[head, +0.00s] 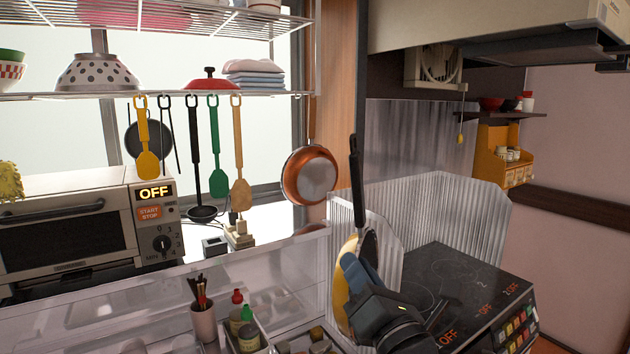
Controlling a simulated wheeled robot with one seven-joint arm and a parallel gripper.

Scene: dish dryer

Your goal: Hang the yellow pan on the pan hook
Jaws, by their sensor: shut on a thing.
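The yellow pan (341,290) is upright in the lower middle of the head view. Its yellow side faces left, and its black handle (357,190) points almost straight up. My gripper (360,275) has blue fingers and is shut on the pan below the handle. The fingers and my wrist hide much of the pan's body, so the exact grip is unclear. A copper pan (311,176) hangs behind and to the left, against the wooden post. I cannot make out a free pan hook for certain.
Several utensils, including a green spatula (218,160), hang below the wire shelf (150,95). The cooktop (455,285) is at the right, with a ribbed splash guard (450,205) behind it. Bottles and a utensil cup (203,322) stand at the lower left.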

